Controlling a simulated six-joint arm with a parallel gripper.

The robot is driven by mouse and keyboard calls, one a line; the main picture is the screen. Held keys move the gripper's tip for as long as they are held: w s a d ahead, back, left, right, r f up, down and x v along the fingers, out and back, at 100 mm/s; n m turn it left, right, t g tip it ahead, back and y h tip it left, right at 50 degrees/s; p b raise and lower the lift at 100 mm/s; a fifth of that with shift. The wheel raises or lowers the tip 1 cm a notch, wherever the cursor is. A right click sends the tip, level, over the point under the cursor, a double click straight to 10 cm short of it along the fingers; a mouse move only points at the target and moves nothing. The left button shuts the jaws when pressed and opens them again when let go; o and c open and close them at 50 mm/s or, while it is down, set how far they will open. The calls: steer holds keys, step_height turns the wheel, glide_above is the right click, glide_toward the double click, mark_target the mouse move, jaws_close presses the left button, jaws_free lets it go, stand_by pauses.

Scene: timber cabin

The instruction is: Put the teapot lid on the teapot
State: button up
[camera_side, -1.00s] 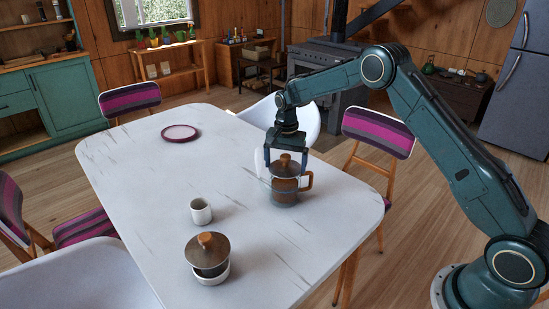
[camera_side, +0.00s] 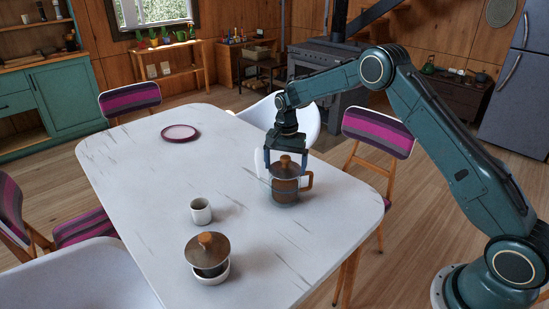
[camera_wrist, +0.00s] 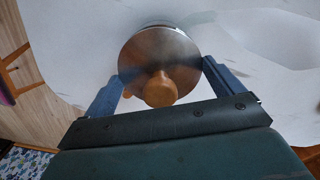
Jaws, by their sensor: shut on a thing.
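The teapot (camera_side: 284,194) is a clear, squat vessel with a brown handle on its right and brown contents. It stands upright near the table's right edge in the side view. The teapot lid (camera_side: 286,171), a brown disc with a wooden knob, is at the teapot's mouth. I cannot tell whether it rests fully on the rim. My gripper (camera_side: 285,174) points down over the teapot, its fingers shut on the lid from both sides. In the wrist view the lid (camera_wrist: 150,57) lies between the fingertips and hides most of the teapot.
A purple-rimmed plate (camera_side: 180,133) lies farther back. The marble table's (camera_side: 145,170) left and middle are clear. Chairs surround it.

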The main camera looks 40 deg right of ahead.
steer(key=shift+f, duration=0.45)
steer(key=o, duration=0.7)
steer(key=shift+c, duration=0.2)
steer(key=shift+r, duration=0.15)
step_height(320, 180, up, 14)
steer(key=shift+f, duration=0.2)
stand_by(0.4)
